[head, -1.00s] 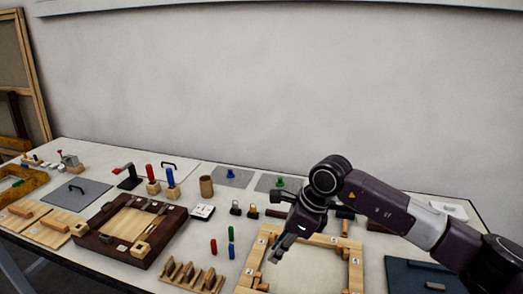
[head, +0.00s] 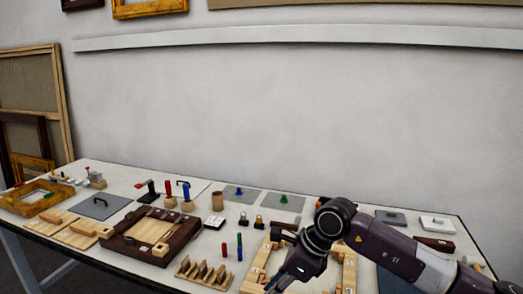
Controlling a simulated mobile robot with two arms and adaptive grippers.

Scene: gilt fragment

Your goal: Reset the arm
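My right arm comes in from the right, over the front right of the table. Its gripper (head: 277,286) points down and left at the picture's lower edge, above the left part of a light wooden frame (head: 258,268). The fingertips are small and dark, so I cannot tell whether they are open or shut. No held object shows. My arm hides part of the frame. My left gripper is not in view.
A dark brown frame tray (head: 190,240) and a slotted wooden rack (head: 187,270) lie left of the arm. Red and blue handled tools, a brown cup (head: 217,201) and grey plates stand behind. A white box (head: 437,223) is at the right. The wall backs the table.

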